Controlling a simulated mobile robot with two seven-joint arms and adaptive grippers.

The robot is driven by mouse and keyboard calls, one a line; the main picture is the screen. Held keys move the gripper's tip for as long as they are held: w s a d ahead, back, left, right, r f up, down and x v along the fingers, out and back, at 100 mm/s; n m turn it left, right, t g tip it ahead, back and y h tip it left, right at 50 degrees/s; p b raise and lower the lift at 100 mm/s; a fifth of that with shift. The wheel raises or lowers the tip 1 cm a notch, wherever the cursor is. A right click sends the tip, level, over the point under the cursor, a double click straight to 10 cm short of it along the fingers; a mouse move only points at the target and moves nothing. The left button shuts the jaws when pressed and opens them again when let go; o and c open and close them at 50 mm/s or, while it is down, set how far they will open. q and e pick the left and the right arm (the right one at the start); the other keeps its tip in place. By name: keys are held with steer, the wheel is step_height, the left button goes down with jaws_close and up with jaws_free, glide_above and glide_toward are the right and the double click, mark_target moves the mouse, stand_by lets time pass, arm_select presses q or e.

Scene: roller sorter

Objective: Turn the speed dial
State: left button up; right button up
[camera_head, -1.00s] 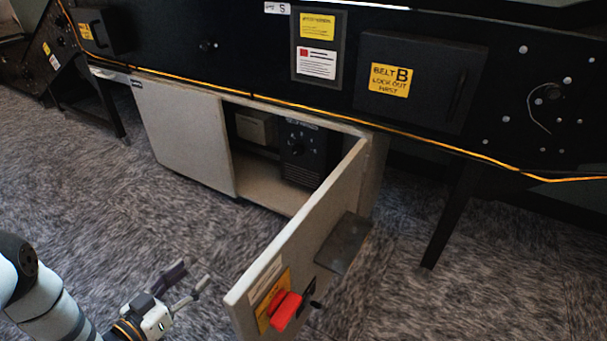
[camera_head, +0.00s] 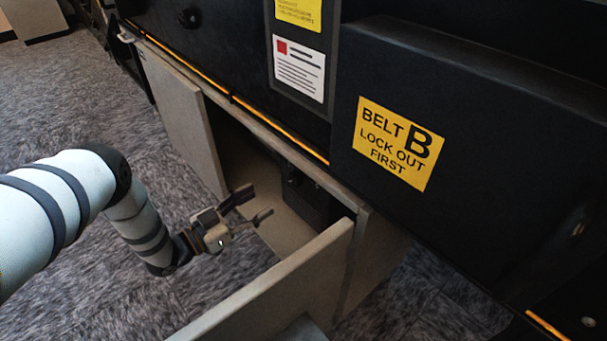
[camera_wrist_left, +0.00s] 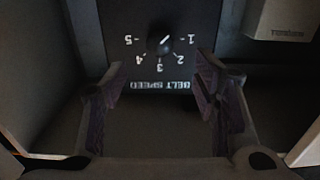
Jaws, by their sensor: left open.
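The speed dial (camera_wrist_left: 160,44) is a dark round knob on a black panel (camera_wrist_left: 200,15) inside the cabinet. In the left wrist view it appears upside down, with numbers 1 to 5 around it and the label "BELT SPEED" (camera_wrist_left: 161,86). Its light pointer line points toward the 1 side. In the head view the black unit (camera_head: 307,200) shows inside the cabinet, but the dial face is hidden. My left gripper (camera_head: 257,205) is open and empty at the cabinet opening. In the left wrist view its fingers (camera_wrist_left: 165,92) are spread below the dial, apart from it. My right gripper is not in view.
The open cabinet door (camera_head: 275,297) stands out to the right of my left gripper. The closed cabinet panel (camera_head: 180,110) is on its left. A black conveyor housing with a "BELT B" sign (camera_head: 395,143) overhangs the cabinet. A pale box (camera_wrist_left: 280,22) sits beside the dial panel.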

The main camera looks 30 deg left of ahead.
mark_target(292, 181)
arm_select(q)
steer(key=b+x, duration=0.3)
steer(key=x, duration=0.7)
steer(key=shift+d, duration=0.1)
steer(key=shift+w, duration=0.15)
steer(key=c, duration=1.2)
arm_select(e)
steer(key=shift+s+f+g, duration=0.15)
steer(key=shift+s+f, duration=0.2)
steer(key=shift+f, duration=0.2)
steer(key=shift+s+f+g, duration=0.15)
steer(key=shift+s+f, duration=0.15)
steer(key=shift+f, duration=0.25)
